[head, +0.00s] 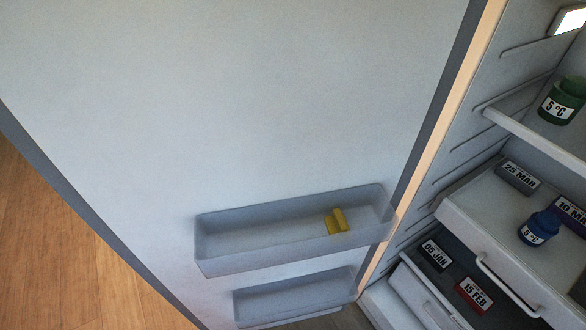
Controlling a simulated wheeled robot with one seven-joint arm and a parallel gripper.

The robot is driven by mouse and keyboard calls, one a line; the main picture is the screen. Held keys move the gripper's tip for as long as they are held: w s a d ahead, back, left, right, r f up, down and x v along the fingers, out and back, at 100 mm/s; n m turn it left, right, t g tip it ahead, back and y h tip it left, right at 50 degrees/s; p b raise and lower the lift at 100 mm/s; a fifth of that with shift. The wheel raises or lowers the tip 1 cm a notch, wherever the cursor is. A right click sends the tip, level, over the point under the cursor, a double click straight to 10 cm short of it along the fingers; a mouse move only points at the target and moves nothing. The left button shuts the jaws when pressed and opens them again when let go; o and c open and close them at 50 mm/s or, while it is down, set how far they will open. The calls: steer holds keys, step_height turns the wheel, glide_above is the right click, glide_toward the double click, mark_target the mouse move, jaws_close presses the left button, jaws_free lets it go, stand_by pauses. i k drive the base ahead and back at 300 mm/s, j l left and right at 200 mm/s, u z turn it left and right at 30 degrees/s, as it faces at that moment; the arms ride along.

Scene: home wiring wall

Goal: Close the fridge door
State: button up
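The fridge door (240,120) stands wide open and fills the left and middle of the head view, its inner side facing me. Its hinge side meets the fridge body (440,130) at the right. Two door bins show low on the door: an upper bin (290,248) with a small yellow block (337,221) in it, and a lower bin (290,302), which looks empty. The door's free edge with a dark grey seal (80,215) runs down the left. My gripper is not in view.
Inside the fridge are a shelf with a green jar (562,100), a drawer (500,255) with a blue jar (539,228), and several dated boxes, one marked 15 FEB (474,295). Wooden floor (50,260) lies bare beyond the door's free edge at the lower left.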

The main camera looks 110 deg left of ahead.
mark_target(211, 145)
steer(key=k+j, duration=0.1)
steer(key=k, duration=0.65)
steer(key=k+j, duration=0.1)
steer(key=k, duration=0.65)
steer(key=k+j, duration=0.1)
steer(key=k, duration=0.65)
steer(key=k+j+u, duration=0.2)
steer(key=k, duration=0.3)
steer(key=k+j+u, duration=0.2)
steer(key=k, duration=0.35)
steer(key=u, duration=0.75)
steer(key=j, duration=0.5)
steer(key=k+j+z, duration=0.1)
steer(key=j, duration=0.4)
steer(key=l, duration=0.55)
